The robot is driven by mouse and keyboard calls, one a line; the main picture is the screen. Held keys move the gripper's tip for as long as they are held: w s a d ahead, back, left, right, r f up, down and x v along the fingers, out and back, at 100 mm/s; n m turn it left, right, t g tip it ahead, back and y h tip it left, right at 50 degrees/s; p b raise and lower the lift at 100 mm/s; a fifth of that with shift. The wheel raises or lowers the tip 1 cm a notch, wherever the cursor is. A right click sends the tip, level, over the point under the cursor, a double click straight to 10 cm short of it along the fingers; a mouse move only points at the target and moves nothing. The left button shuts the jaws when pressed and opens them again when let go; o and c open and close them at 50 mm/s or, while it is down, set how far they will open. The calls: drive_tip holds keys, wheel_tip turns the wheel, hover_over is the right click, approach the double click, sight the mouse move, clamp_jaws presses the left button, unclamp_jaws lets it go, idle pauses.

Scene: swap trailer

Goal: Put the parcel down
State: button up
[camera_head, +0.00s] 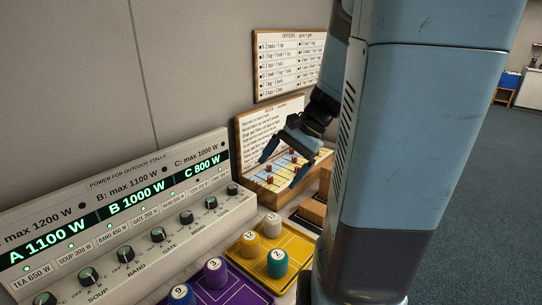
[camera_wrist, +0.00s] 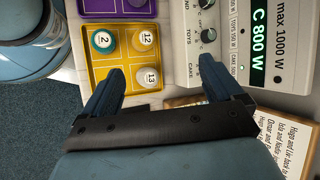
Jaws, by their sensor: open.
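I cannot make out a parcel in either view. My gripper (camera_head: 279,173) is open, with its two blue fingers spread and nothing seen between them. In the head view it hangs in front of the wooden board with a white text sheet (camera_head: 262,128), over the board's lower part with small red pieces (camera_head: 270,181). In the wrist view the fingers of my gripper (camera_wrist: 160,72) point toward the yellow tray and the power panel. A brown wooden block (camera_head: 313,211) is partly hidden behind my body in the head view; I cannot tell what it is.
The yellow tray (camera_wrist: 104,74) holds numbered round pieces 2, 12 and 13. A purple tray (camera_head: 240,291) with numbered pieces stands beside it. The power panel (camera_head: 130,217) with knobs lines the wall at left. An offers board (camera_head: 290,66) hangs above. Open floor (camera_head: 480,190) lies at right.

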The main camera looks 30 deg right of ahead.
drive_tip(key=s+a+r+n+t+h, duration=0.4)
drive_tip(key=s+a+r+n+h, duration=0.2)
drive_tip(key=n, duration=0.5)
wheel_tip(320, 180, up, 2)
drive_tip(key=shift+s+a+r+h, duration=0.35)
drive_tip(key=shift+s+a, duration=0.3)
drive_tip(key=shift+s, duration=0.5)
